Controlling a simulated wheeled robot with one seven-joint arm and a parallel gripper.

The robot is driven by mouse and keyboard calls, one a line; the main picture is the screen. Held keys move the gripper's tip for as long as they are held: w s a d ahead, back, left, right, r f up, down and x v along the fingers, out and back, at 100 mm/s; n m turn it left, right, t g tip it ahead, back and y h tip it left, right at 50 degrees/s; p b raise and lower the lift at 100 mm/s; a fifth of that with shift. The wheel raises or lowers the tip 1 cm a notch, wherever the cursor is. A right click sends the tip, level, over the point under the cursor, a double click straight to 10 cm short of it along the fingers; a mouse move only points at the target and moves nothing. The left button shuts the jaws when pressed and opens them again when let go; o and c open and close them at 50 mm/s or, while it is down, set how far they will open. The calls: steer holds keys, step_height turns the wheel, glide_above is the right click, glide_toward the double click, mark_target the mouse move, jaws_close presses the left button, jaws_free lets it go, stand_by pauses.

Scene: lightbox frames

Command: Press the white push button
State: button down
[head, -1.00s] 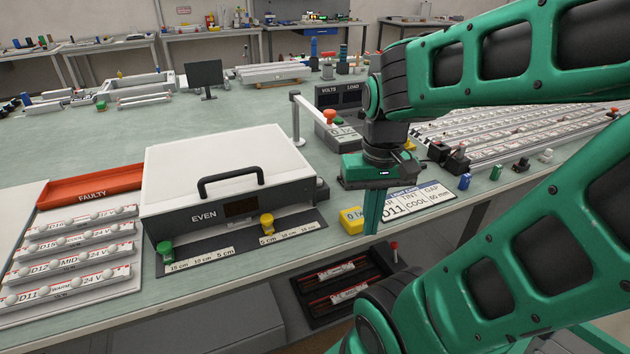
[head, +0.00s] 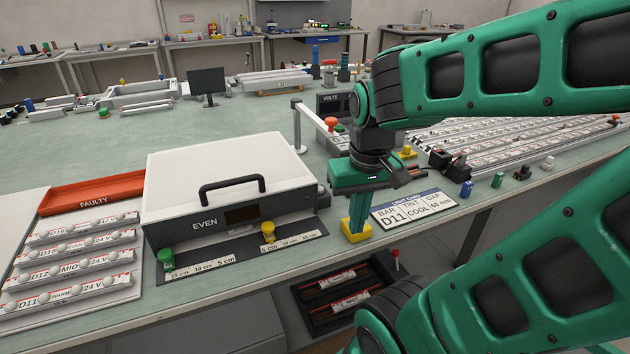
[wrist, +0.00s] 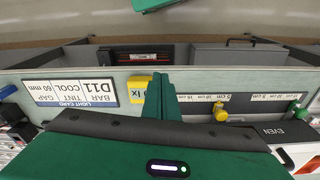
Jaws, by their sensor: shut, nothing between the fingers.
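A small white push button (head: 547,163) stands at the right end of a row of small coloured blocks near the table's right front edge in the head view. I cannot make it out in the wrist view. My gripper (head: 354,229) is shut and empty, pointing down, well to the left of the white button. Its fingers overlap a yellow block (head: 366,233) at the front edge; contact is unclear. In the wrist view my fingers (wrist: 158,92) show beside the yellow block (wrist: 137,90), which bears a partly hidden "lx" readout.
Blue (head: 466,189), green (head: 497,180) and black (head: 522,171) pieces stand left of the white button. A light card (head: 413,209) lies right of my gripper. A white box marked EVEN (head: 222,170) stands left. Long label racks (head: 520,130) lie behind the row.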

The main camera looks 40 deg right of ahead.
steer(key=w+a+r+n+t, duration=0.1)
steer(key=w+a, duration=0.1)
steer(key=w, duration=0.4)
steer(key=w+a+r+t, duration=0.1)
steer(key=w+a+r, duration=0.15)
steer(key=w, duration=0.45)
steer(key=w+d+r+m+g+h, duration=0.2)
steer(key=w+d+r+m, duration=0.6)
steer(key=m, duration=0.9)
steer(key=shift+g+h, duration=0.4)
steer(key=shift+g, duration=0.4)
steer(key=shift+w, duration=0.1)
glide_above(321, 187)
steer(key=a, duration=0.1)
steer(key=f, duration=1.2)
steer(key=shift+a, duration=0.2)
steer(key=shift+f, duration=0.8)
